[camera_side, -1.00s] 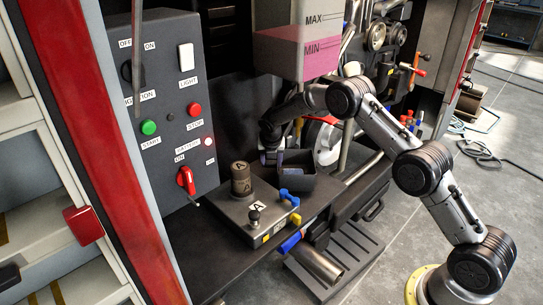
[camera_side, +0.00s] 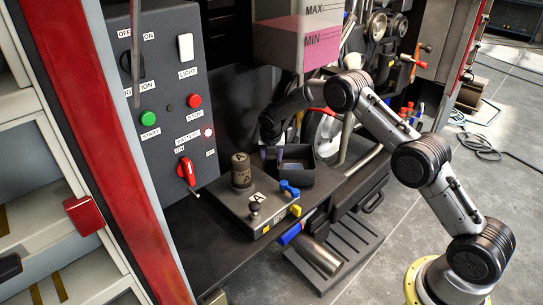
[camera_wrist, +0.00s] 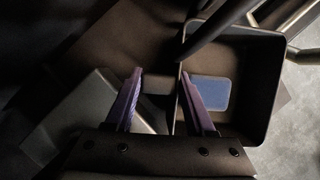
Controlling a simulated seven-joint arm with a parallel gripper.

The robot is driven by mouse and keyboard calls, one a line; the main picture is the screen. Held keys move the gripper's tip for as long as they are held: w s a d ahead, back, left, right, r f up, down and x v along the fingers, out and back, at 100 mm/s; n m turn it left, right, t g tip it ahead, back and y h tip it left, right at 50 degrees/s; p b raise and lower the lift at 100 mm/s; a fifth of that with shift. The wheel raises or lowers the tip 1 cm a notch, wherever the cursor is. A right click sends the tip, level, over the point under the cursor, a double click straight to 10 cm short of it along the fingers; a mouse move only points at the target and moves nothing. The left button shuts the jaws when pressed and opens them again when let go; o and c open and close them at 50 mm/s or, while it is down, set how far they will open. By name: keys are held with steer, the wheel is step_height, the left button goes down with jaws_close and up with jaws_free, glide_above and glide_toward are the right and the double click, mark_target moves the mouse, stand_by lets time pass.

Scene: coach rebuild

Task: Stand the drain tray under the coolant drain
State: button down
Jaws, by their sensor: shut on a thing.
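The drain tray is a small dark open box (camera_side: 297,178) right of the battery block in the side view. In the wrist view it fills the right half (camera_wrist: 262,88), with a blue patch on its floor. My gripper (camera_wrist: 158,98) is at the tray's left wall, its right purple finger inside and its left finger outside. It is shut on the tray. In the side view my gripper (camera_side: 276,154) is partly hidden by the tray and wrist.
A block marked A (camera_side: 257,208) with a brown cylinder (camera_side: 241,170) stands close left of the tray. A switch panel (camera_side: 170,95) rises further left. A dark bar (camera_wrist: 215,30) passes across the tray's far left corner. Pipes and a wheel (camera_side: 326,138) crowd the right.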

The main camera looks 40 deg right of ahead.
steer(key=shift+f, duration=0.2)
steer(key=shift+c, duration=0.8)
jaws_free()
steer(key=shift+f, duration=0.1)
steer(key=v, duration=1.4)
steer(key=s+a+r+m+y, duration=0.15)
steer(key=s+r+m, duration=0.3)
steer(key=s, duration=0.45)
steer(key=s+a+r+m, duration=0.3)
steer(key=s+r+m, duration=0.15)
steer(key=s, duration=0.45)
steer(key=s+a+r+m+y, duration=0.15)
steer(key=s+r+m, duration=0.3)
steer(key=s, duration=0.45)
steer(key=s+a+r+m+t, duration=0.1)
steer(key=s+m+t, duration=0.1)
steer(key=s+m, duration=1.1)
steer(key=s, duration=0.2)
steer(key=shift+s+a+r, duration=0.2)
steer(key=shift+s+a, duration=0.15)
steer(key=shift+a, duration=0.05)
